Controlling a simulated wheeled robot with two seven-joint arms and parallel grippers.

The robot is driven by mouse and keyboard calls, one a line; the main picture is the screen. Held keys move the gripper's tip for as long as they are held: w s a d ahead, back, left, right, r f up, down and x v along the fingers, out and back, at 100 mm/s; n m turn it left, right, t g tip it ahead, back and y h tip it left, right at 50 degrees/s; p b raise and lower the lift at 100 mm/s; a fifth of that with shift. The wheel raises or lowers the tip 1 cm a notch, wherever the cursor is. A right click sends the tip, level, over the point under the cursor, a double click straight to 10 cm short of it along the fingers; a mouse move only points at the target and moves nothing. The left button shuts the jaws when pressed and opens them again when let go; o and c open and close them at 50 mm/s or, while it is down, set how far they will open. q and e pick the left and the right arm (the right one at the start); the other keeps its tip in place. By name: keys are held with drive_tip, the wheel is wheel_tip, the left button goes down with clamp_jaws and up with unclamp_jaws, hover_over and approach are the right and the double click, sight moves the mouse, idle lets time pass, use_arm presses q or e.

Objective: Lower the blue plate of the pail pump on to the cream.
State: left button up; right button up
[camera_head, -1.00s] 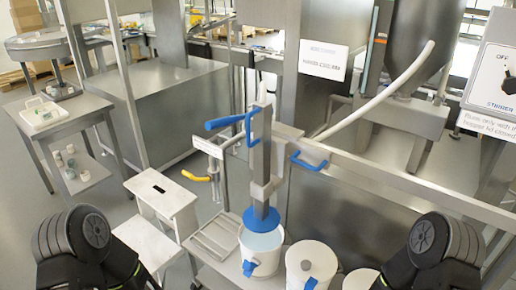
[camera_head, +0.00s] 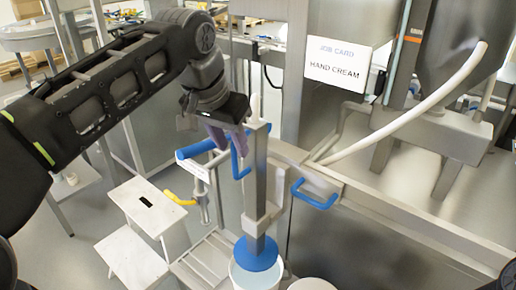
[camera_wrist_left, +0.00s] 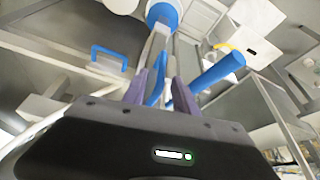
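The pail pump is a grey metal column (camera_head: 256,180) with a blue round plate (camera_head: 256,254) at its foot. The plate is over the mouth of a white pail (camera_head: 243,278) with pale cream in it. I cannot tell how large the gap to the cream is. A blue D-shaped handle (camera_head: 236,160) is on the column's side. My left gripper (camera_head: 232,140), with purple fingers, is up at this handle. In the left wrist view the fingers are apart, with the blue handle (camera_wrist_left: 160,88) between them. The plate also shows there (camera_wrist_left: 163,12). My right gripper is out of view.
A thick blue bar (camera_head: 195,149) sticks out left of the column. Another blue handle (camera_head: 314,195) is on the metal panel at right. A second white lid (camera_head: 311,285) is beside the pail. White steps (camera_head: 148,205) and a yellow-handled valve (camera_head: 179,199) are to the left.

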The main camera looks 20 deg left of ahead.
sight(237, 158)
use_arm(q)
drive_tip(key=shift+s+a+r, duration=0.1)
drive_tip(key=shift+r, duration=0.4)
drive_tip(key=shift+s+r, duration=0.15)
drive_tip(key=shift+s, duration=0.15)
drive_tip(key=shift+w, duration=0.1)
drive_tip(key=shift+w+f+b, duration=0.15)
drive_tip(key=shift+f+b, duration=0.15)
drive_tip(key=shift+f, duration=0.4)
drive_tip(key=b+x, duration=0.1)
drive_tip(key=x, duration=0.5)
drive_tip(key=shift+w+f, duration=0.2)
drive_tip(key=shift+f, duration=0.05)
drive_tip(key=shift+c, duration=0.2)
clamp_jaws()
